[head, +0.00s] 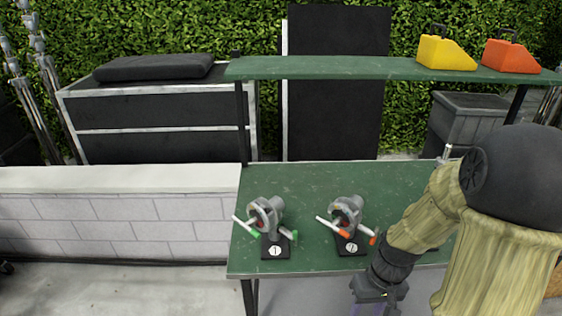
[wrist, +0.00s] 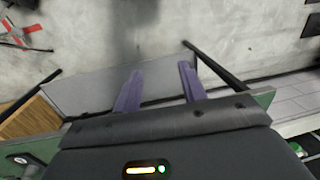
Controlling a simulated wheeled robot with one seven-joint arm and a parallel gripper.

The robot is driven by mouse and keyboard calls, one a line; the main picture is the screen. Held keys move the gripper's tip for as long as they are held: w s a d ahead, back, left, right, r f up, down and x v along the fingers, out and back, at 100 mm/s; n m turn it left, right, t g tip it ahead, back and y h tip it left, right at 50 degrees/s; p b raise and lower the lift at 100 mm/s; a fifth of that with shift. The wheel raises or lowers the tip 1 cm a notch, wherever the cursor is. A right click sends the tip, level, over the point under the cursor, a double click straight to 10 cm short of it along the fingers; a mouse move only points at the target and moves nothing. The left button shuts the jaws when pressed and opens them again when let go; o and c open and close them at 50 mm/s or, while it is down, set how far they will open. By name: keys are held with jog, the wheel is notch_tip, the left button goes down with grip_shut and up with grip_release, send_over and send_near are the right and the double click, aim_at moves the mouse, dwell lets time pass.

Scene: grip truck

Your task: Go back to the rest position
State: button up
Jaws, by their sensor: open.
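My gripper (wrist: 157,88) shows in the wrist view as two purple fingers held apart, with nothing between them. It points down past the front edge of the green table toward the concrete floor. In the head view my arm comes in from the right, and my gripper hangs at the bottom edge, mostly cut off. Two grey clamp devices stand on the green table (head: 400,180). The left clamp (head: 266,217) has green-tipped handles and the right clamp (head: 347,220) has orange-tipped handles. Both are to the left of my gripper and apart from it.
A green shelf (head: 330,67) above the table carries a yellow wedge (head: 443,52) and an orange wedge (head: 512,57). A low white brick wall (head: 120,215) stands at left. Dark cases (head: 165,120) stand behind. Open floor (wrist: 240,35) lies before the table.

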jog(key=a+r+m+t+h+p, duration=0.1)
jog(key=a+r+t, duration=0.2)
jog(key=r, duration=0.5)
jog(key=shift+s+a+r, duration=0.2)
jog(key=shift+s+a, duration=0.05)
jog(key=shift+a, duration=0.5)
